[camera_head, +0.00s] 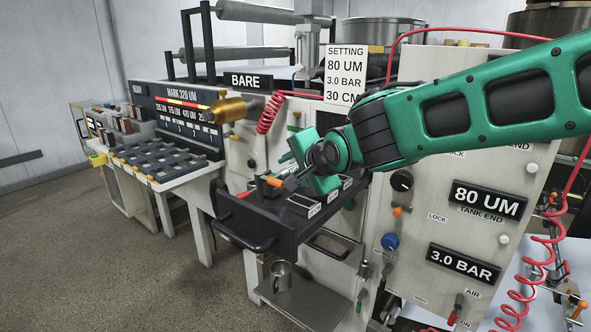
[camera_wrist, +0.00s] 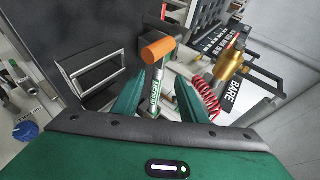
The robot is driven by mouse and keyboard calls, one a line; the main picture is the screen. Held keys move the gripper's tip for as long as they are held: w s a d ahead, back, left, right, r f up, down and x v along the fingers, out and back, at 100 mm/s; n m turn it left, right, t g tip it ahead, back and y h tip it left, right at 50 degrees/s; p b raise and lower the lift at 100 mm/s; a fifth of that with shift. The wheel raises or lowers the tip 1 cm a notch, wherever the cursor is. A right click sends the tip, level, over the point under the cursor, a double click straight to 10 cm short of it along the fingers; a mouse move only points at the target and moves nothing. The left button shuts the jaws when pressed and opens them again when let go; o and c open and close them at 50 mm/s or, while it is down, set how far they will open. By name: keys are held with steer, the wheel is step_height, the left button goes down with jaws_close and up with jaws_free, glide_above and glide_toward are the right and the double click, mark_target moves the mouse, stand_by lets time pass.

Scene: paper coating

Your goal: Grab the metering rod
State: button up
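A metering rod with an orange end (camera_wrist: 156,48) shows in the wrist view, with a green-and-white label (camera_wrist: 154,98) lower down its shaft. My gripper (camera_wrist: 164,78) is open, with one green finger on each side of the rod's line. I cannot tell whether the fingers touch the rod or how deep it lies between them. In the head view, my gripper (camera_head: 290,177) is low over the black rod tray (camera_head: 246,222), close to an orange end (camera_head: 274,182). My gripper and wrist hide part of the tray.
Labelled pieces (camera_head: 315,210) line the tray's right edge. A brass fitting (camera_head: 228,109) with a red coiled hose (camera_head: 269,113) stands behind. A metal cup (camera_head: 281,276) sits on the lower shelf. The control panel (camera_head: 487,201) is right, under my arm.

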mark_target(285, 173)
steer(key=x, duration=0.3)
steer(key=shift+w+d+f, duration=0.15)
steer(key=shift+w, duration=0.15)
steer(key=shift+w+a+f, duration=0.25)
steer(key=shift+w+f, duration=0.05)
steer(key=shift+w, duration=0.25)
jaws_close()
